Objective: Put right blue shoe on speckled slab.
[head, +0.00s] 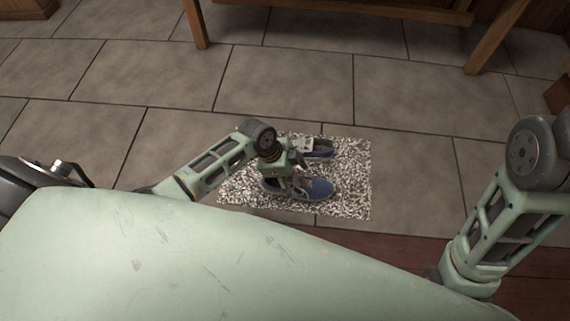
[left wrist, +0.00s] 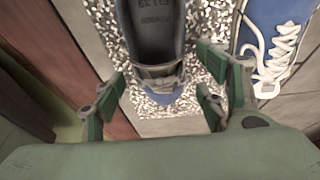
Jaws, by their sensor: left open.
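Two blue shoes with pale laces are on the speckled slab (head: 355,190), which lies on the floor. The nearer shoe (head: 320,188) points its toe to the right; the farther shoe (head: 321,153) is partly hidden by my left gripper (head: 295,160). I cannot tell which is the right shoe. My right gripper is out of view.
Grey floor tiles (head: 150,70) surround the slab, with open floor to its left and right. A wooden bench (head: 350,12) with legs stands behind. Brown wood flooring (head: 385,245) is near the front. My right arm is at the right.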

